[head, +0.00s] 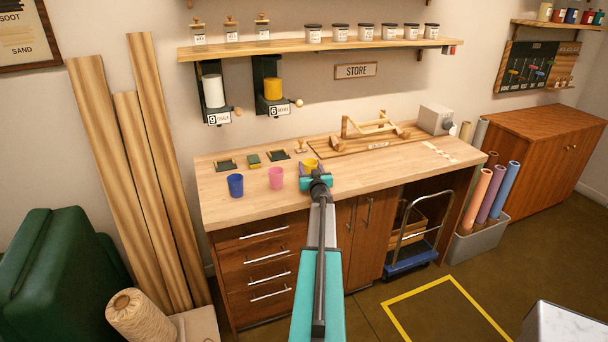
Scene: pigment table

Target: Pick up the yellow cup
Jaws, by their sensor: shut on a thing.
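The yellow cup (310,163) stands at the end of my arm, over the wooden workbench (220,206). Only its upper part shows; my gripper (312,172) hides the rest. My gripper is shut on the yellow cup. I cannot tell whether the cup touches the bench top or is a little above it. A pink cup (276,179) stands on the bench to the left of my gripper. A blue cup (236,186) stands further left, near the front edge.
Small dark pads (226,164) and a stamp (301,146) lie behind the cups. A wooden frame (372,126) and a grey box (434,119) stand at the back right. Two dispensers (272,88) hang above the bench. The bench's right front is clear.

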